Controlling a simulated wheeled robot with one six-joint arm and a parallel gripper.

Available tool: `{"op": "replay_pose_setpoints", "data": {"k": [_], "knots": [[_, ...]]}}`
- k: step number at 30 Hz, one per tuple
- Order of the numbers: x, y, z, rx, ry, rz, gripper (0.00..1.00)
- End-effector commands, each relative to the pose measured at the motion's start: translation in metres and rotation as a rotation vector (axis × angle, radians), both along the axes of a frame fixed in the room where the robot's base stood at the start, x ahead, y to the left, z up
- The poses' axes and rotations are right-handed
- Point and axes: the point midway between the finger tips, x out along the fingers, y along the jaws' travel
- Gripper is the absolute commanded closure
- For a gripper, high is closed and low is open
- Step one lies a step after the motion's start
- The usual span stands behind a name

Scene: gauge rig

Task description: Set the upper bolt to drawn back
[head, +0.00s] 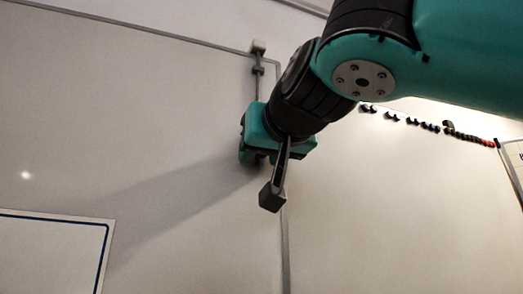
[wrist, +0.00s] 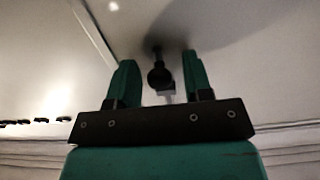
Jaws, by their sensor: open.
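The upper bolt (head: 258,84) is a thin upright rod by the panel's edge in the head view. It runs through a dark guide (head: 258,69) up to a pale block (head: 258,46). Its lower part is hidden behind my gripper (head: 249,150). In the wrist view a dark round knob (wrist: 159,76) on a stem shows between the two teal fingers of my gripper (wrist: 160,72). The fingers are open, with a gap visible on each side of the knob. A small pale block (wrist: 166,97) shows just behind the knob.
A large pale panel (head: 130,110) fills the left, with a vertical edge strip (head: 285,240) below my gripper. A blue-lined white board (head: 50,255) is at lower left. Several small dark objects (head: 425,126) line a rail at right. The panel left of my gripper is clear.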

Motion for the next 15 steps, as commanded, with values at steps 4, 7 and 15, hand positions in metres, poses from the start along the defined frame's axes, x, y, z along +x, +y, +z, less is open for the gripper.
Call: {"op": "replay_pose_setpoints", "data": {"k": [4, 7, 15], "knots": [[0.0, -0.0002, 0.0, 0.0, 0.0, 0.0, 0.68], [-0.0001, 0.0, 0.0, 0.0, 0.0, 0.0, 0.91], [-0.0005, 0.0012, -0.0053, 0.0, 0.0, 0.002, 1.0]]}}
